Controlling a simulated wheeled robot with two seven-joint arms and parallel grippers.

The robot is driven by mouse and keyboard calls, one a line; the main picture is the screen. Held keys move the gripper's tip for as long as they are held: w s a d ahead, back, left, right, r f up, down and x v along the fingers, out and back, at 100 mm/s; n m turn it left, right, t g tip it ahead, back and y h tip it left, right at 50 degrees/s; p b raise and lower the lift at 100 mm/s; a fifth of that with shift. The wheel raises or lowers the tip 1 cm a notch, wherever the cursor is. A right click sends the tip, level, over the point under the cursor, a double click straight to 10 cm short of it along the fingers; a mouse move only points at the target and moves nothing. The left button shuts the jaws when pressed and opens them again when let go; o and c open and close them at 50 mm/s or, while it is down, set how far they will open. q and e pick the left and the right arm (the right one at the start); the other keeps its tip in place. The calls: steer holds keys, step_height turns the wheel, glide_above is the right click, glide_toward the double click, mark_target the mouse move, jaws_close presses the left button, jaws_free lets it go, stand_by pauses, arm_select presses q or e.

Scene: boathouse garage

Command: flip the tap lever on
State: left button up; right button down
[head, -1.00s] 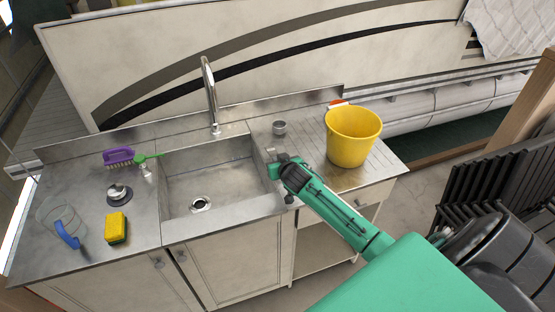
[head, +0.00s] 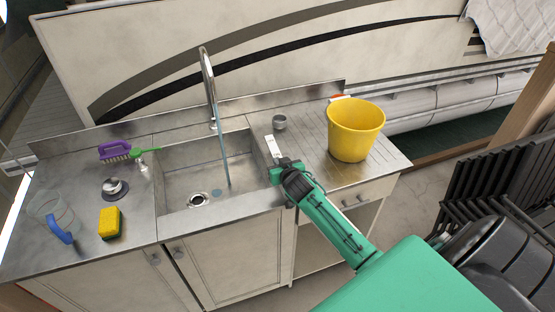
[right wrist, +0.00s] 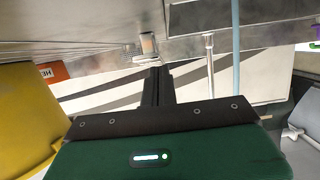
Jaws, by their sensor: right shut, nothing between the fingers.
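The chrome tap (head: 209,80) stands upright behind the sink. A thin bluish stream of water (head: 223,155) runs from its spout into the basin. I cannot make out the tap's lever clearly in the head view. In the right wrist view the tap (right wrist: 210,65) and the water stream (right wrist: 236,45) show upside down. My right gripper (head: 270,143) is over the counter at the sink's right edge, apart from the tap. Its dark fingers (right wrist: 156,85) are shut and empty. My left gripper is out of view.
A small metal cup (head: 280,122) and a yellow bucket (head: 354,132) stand right of the sink (head: 178,206). A purple brush (head: 115,151), a yellow sponge (head: 109,223) and a clear jug with a blue handle (head: 60,230) are on the left counter.

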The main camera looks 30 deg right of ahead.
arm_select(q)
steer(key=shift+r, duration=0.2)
arm_select(e)
steer(key=shift+r, duration=0.25)
arm_select(q)
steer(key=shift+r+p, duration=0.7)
steer(key=shift+p, duration=0.15)
arm_select(e)
steer(key=shift+r, duration=0.75)
